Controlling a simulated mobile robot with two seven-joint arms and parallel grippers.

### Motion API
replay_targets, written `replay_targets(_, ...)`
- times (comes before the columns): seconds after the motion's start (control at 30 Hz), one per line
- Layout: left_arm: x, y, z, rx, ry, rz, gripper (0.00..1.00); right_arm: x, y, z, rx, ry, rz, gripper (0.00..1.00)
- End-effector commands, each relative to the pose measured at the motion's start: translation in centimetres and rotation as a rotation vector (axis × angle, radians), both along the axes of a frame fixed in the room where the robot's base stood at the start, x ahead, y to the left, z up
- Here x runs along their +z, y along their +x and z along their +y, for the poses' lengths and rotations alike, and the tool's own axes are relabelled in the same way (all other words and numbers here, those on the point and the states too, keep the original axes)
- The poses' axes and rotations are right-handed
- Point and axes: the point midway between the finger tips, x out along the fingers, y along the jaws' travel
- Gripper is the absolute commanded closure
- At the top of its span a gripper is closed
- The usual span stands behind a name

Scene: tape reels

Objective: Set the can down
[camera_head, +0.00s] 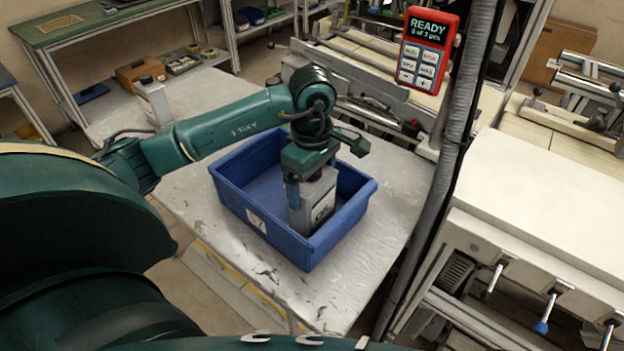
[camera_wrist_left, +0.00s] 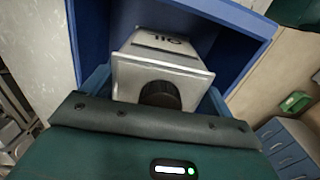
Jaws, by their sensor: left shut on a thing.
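A grey-white oil can (camera_head: 315,203) with dark lettering stands about upright inside the blue bin (camera_head: 278,238), toward its right side. My left gripper (camera_head: 309,190) is over the can and shut on its upper part. In the left wrist view the can (camera_wrist_left: 163,65) shows its dark cap toward me, between the blue fingers of the gripper (camera_wrist_left: 155,90). The bin's blue wall (camera_wrist_left: 235,18) rises around the can there. The can's base is partly hidden, so I cannot tell whether it touches the bin floor. My right gripper is not in view.
The bin stands on a worn light table (camera_head: 390,205). A second pale can (camera_head: 154,98) stands on the table behind my left arm. A red control panel (camera_head: 427,50) on a grey post (camera_head: 455,150) is to the right. The left part of the bin is empty.

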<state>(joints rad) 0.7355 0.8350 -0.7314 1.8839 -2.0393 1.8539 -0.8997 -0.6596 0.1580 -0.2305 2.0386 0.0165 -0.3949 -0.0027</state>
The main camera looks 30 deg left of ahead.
Motion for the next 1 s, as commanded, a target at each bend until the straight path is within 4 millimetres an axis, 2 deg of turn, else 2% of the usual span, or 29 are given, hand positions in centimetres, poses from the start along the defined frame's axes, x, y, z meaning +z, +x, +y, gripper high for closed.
replay_targets(0.03, -0.3, 0.0, 0.0, 0.000, 0.000, -0.002, 0.66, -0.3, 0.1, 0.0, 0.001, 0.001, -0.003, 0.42)
replay_targets(0.07, -0.3, 0.0, 0.0, 0.000, 0.000, 0.000, 0.12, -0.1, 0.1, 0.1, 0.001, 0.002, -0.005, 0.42)
replay_targets(0.2, -0.2, 0.0, 0.0, 0.000, 0.000, 0.001, 0.01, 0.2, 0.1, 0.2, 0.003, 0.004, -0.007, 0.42)
replay_targets(0.53, 0.4, 0.0, 0.0, 0.000, 0.000, 0.001, 0.00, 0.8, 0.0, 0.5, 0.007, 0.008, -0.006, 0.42)
replay_targets(0.57, 0.6, 0.1, 0.0, 0.000, 0.000, -0.002, 0.00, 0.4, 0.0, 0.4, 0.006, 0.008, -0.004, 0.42)
replay_targets(0.67, 2.1, 0.1, 0.0, 0.000, 0.001, -0.005, 0.00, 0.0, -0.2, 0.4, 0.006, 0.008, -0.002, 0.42)
replay_targets(0.87, 6.7, 0.2, 0.0, 0.000, -0.001, -0.007, 0.00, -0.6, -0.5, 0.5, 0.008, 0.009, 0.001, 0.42)
replay_targets(1.0, 9.6, 0.1, 0.1, 0.001, 0.003, -0.005, 0.00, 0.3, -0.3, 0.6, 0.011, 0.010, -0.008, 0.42)
